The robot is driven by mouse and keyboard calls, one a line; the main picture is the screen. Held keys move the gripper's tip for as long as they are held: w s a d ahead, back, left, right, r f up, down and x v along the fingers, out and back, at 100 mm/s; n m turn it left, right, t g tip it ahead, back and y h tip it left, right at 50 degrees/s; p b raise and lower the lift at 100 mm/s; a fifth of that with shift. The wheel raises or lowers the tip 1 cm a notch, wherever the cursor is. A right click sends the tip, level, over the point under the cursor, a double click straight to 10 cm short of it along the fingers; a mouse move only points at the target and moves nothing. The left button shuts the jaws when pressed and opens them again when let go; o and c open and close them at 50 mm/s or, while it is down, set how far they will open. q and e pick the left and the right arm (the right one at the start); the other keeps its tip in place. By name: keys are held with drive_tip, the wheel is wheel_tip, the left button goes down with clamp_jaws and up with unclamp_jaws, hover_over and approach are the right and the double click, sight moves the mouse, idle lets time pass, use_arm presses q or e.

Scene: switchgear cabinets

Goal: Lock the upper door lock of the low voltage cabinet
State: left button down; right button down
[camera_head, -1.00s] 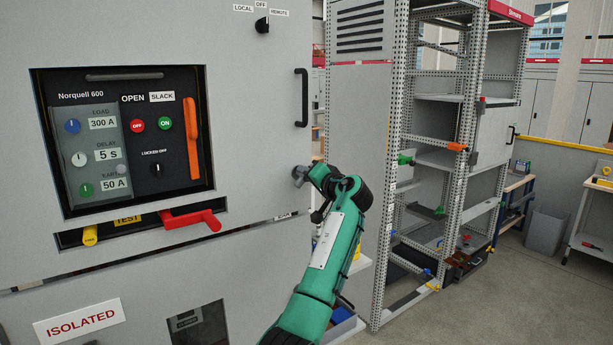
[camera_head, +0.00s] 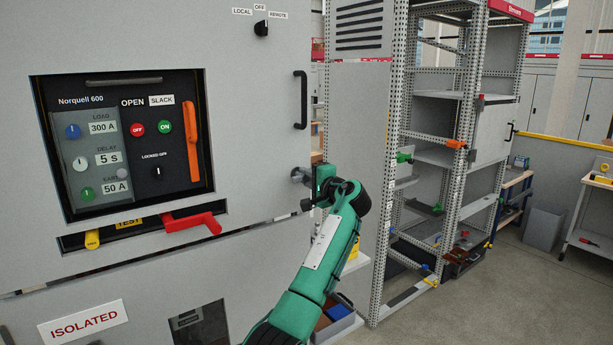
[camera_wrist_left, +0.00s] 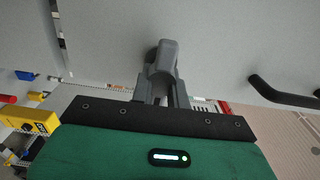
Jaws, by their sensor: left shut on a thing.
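The low voltage cabinet door (camera_head: 255,110) fills the left of the head view. The upper door lock, a small grey knob (camera_head: 297,174), sits near the door's right edge, below the black door handle (camera_head: 301,100). My left gripper (camera_head: 306,178) is at this knob, its arm coming up from below. In the left wrist view the grey knob (camera_wrist_left: 167,58) stands out from the door, and the two dark fingers of my left gripper (camera_wrist_left: 163,92) are closed on its sides. The fingers partly hide the knob. My right gripper is not in view.
An ISOLATED sign (camera_head: 83,321) is lower on the front. An open metal rack (camera_head: 398,150) stands right of the cabinet. Clear floor lies at the lower right.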

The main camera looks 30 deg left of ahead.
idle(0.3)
use_arm(q)
drive_tip(key=c, duration=1.4)
unclamp_jaws()
drive_tip(key=shift+o, duration=0.2)
drive_tip(key=b+v, duration=0.6)
drive_tip(key=v, duration=0.8)
drive_tip(key=shift+w+f, duration=0.1)
